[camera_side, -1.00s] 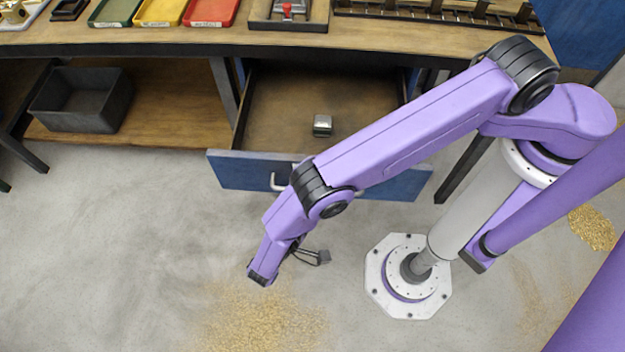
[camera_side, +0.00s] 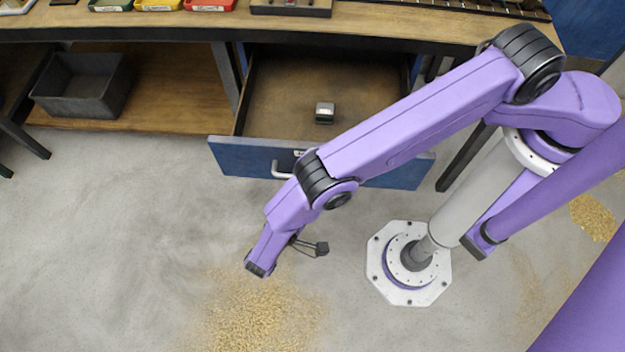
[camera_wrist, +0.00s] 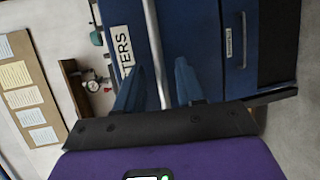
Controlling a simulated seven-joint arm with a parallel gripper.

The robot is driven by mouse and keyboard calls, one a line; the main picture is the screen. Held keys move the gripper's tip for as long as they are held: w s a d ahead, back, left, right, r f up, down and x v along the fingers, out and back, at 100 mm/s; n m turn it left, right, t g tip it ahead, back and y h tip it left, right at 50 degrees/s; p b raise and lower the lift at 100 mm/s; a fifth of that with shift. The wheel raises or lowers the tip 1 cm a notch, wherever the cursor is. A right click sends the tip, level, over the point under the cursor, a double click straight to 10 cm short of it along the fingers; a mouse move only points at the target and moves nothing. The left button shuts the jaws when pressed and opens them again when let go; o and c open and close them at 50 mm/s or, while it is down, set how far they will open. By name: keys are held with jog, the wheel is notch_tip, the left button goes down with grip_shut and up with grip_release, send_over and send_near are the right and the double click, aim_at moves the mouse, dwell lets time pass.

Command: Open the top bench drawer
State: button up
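The top drawer (camera_side: 238,160) of the bench stands pulled out, with its blue front well clear of the bench. Its pale bar handle (camera_side: 281,171) is partly covered by my arm in the side view. In the wrist view the handle (camera_wrist: 155,45) runs between the two blue fingers of my gripper (camera_wrist: 160,66). The fingers are apart, with visible gaps to the handle; contact cannot be seen. The drawer front (camera_wrist: 125,15) there carries a white label ending in "TERS". In the side view the fingers are hidden behind my arm.
A second labelled blue front (camera_wrist: 235,65) shows in the wrist view. A dark bin (camera_side: 82,85) sits on the lower shelf.

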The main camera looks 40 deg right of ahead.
jog(key=v, duration=0.6)
jog(key=shift+a, duration=0.25)
jog(key=shift+s, duration=0.1)
jog(key=w+r+n+g+y, duration=0.25)
jog(key=w+r, duration=0.25)
jog(key=r, duration=0.6)
jog(key=d+r+n+g+y, duration=0.15)
jog(key=d+r+y, duration=0.35)
jog(key=d+r, duration=0.5)
jog(key=s+d+r+n+y, duration=0.1)
jog(key=s+d+r+y, duration=0.1)
jog(key=d, duration=0.5)
jog(key=s+d+r+n+g+y, duration=0.1)
jog(key=s+d+r+y, duration=0.2)
jog(key=s+d, duration=0.3)
jog(key=s+d+r+n+y, duration=0.1)
jog(key=s+d+r, duration=0.3)
jog(key=d, duration=0.4)
jog(key=shift+s+d+r+g+y, duration=0.2)
jog(key=shift+s+g+y, duration=0.25)
jog(key=shift+y, duration=0.3)
